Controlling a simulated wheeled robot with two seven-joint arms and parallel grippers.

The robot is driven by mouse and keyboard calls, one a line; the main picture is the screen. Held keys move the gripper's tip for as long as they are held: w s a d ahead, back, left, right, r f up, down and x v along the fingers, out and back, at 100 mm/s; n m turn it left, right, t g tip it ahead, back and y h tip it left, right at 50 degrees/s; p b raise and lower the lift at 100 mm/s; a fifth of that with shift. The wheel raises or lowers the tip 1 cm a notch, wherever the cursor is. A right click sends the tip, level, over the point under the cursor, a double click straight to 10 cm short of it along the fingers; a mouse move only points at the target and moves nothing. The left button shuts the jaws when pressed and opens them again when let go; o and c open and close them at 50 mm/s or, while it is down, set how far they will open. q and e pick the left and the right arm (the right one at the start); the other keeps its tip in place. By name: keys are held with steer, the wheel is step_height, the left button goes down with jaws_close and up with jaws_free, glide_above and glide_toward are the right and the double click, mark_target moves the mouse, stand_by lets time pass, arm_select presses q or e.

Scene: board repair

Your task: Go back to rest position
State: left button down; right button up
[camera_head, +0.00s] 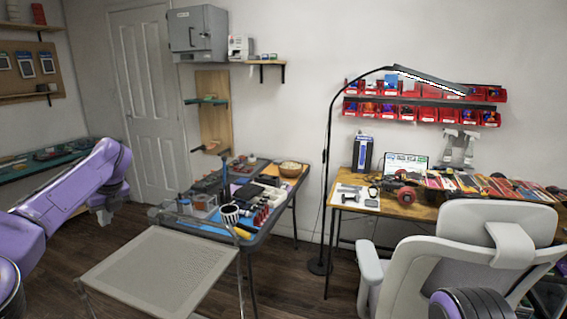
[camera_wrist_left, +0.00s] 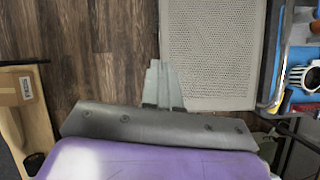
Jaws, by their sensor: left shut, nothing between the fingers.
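My left arm comes in from the left in the head view, purple, with its gripper (camera_head: 105,214) hanging down beyond the forearm. In the left wrist view the two grey fingers of this gripper (camera_wrist_left: 158,66) lie together, shut and empty. The gripper touches nothing that I can see. My right gripper is not in view.
The seat (camera_head: 160,268) stands in front of a dark worktable (camera_head: 262,232) crowded with tools. A grey office chair (camera_head: 462,255) stands at the right by a wooden desk (camera_head: 400,206). A cardboard box (camera_wrist_left: 15,88) shows at the left in the wrist view.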

arm_select(q)
steer(key=w+d+f+m+t+y+b, duration=0.1)
steer(key=w+d+f+m+t+y, duration=0.15)
steer(key=d+f+m, duration=0.4)
steer(key=w+d+f+m+t+y+b, duration=0.1)
steer(key=d+f+m+t+y, duration=0.15)
steer(key=d+f+m, duration=0.45)
steer(key=s+d+f+m+t+h+b, duration=0.1)
steer(key=s+d+f+m+t+h, duration=0.1)
steer(key=s+d+f+m, duration=0.45)
steer(key=s+d+f+m+t+h+b, duration=0.1)
steer(key=s+d+f+m+h, duration=0.15)
steer(key=f+m, duration=0.8)
steer(key=s+f+m+g+h+b, duration=0.1)
steer(key=s+f+m+g, duration=0.15)
steer(key=s+f, duration=0.7)
steer(key=s+f+m+g+h+b, duration=0.15)
steer(key=s+f+m, duration=0.25)
steer(key=s+f, duration=0.55)
steer(key=s+a+f+m+g+b, duration=0.1)
steer(key=s+a+m, duration=0.1)
steer(key=s, duration=0.8)
steer(key=s+a+f+m+g+b, duration=0.1)
steer(key=s+a+m, duration=0.1)
steer(key=s, duration=0.8)
steer(key=shift+s+a+g+b, duration=0.2)
steer(key=shift+a+g+b, duration=0.2)
steer(key=shift+a, duration=0.35)
